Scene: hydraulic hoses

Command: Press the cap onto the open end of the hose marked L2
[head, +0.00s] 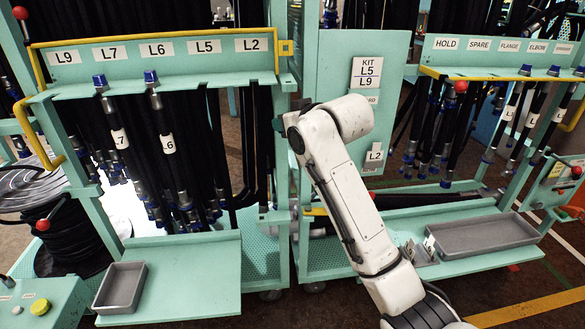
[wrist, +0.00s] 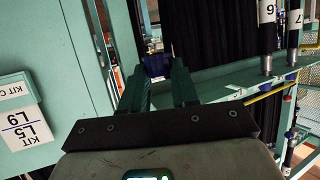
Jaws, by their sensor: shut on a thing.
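In the head view my arm reaches up and left, and my gripper (head: 278,123) is at its end beside the teal upright, mostly hidden by my wrist. In the wrist view its teal fingers (wrist: 162,78) stand a little apart. A blue patch shows between their tips. I cannot tell whether it is a held cap or background. The rack label L2 (head: 251,45) is at the right end of the left rack, with black hoses (head: 255,140) hanging below. I cannot make out which hose end is L2's.
Hoses marked 7 (head: 119,139) and 6 (head: 167,144) hang with blue tops at left. A KIT L5 L9 sign (head: 367,72) is on the panel. A grey bin (head: 120,287) and a long grey tray (head: 482,235) lie on low shelves. Yellow rails edge the racks.

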